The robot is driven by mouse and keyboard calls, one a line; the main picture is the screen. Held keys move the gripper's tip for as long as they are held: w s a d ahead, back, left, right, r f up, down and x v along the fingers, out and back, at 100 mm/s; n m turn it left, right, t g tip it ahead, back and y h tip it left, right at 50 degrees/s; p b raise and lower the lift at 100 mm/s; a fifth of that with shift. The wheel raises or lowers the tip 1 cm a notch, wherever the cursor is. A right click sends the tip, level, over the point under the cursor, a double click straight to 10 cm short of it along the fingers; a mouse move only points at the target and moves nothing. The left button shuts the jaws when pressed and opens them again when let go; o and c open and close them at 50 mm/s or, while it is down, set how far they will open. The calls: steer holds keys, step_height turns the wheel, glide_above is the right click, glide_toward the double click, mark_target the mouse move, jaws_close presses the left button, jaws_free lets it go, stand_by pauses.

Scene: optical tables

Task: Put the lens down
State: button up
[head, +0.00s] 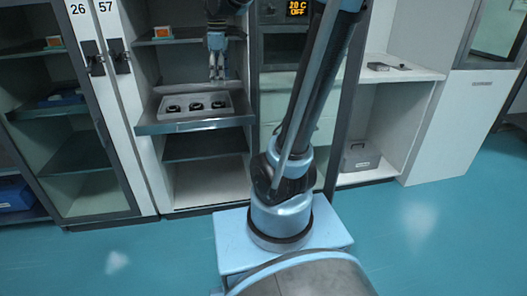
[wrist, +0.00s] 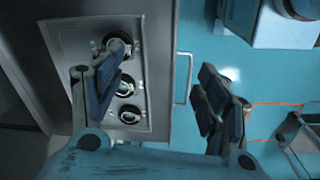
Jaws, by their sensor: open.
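A grey tray (head: 185,116) with three dark round lenses lies on a shelf of the open cabinet. In the head view the left lens (head: 173,108), middle lens (head: 196,107) and right lens (head: 218,105) sit in a row in it. My gripper (head: 217,76) hangs pointing down above the tray's right part, apart from it. In the wrist view my gripper (wrist: 157,75) has its fingers wide apart with nothing between them. The left finger partly covers the top lens (wrist: 117,42). Two other lenses (wrist: 127,87) (wrist: 130,114) show below it.
The grey shelf (head: 150,128) has a front edge with a handle-like bar (wrist: 183,78). A small orange-labelled box (head: 162,33) stands on the shelf above. A glass-door cabinet (head: 75,120) is at left; a grey case (head: 360,157) sits low at right.

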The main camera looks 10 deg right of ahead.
steer(key=s+d+f+m, duration=0.5)
steer(key=s+f+m, duration=0.2)
steer(key=s+f, duration=0.3)
steer(key=s+d+f+m+t, duration=0.1)
steer(key=s+d+f+m, duration=0.5)
steer(key=s+f, duration=0.4)
steer(key=shift+s+m+t, duration=0.3)
steer(key=shift+s+m, duration=0.2)
steer(key=shift+s, duration=0.05)
steer(key=shift+o, duration=0.4)
steer(key=shift+s+f, duration=0.2)
steer(key=shift+f, duration=0.1)
step_height(320, 180, up, 24)
steer(key=m+g, duration=0.2)
steer(key=m, duration=0.4)
glide_above(196, 105)
steer(key=f, duration=1.1)
steer(key=shift+d+f, duration=0.25)
steer(key=shift+f, duration=0.05)
steer(key=shift+s+a+f, duration=0.1)
steer(key=shift+a+f, duration=0.05)
steer(key=shift+f, duration=1.2)
steer(key=shift+s+a+f, duration=0.1)
steer(key=shift+a+f, duration=0.05)
steer(key=shift+f, duration=1.15)
steer(key=c, duration=1.2)
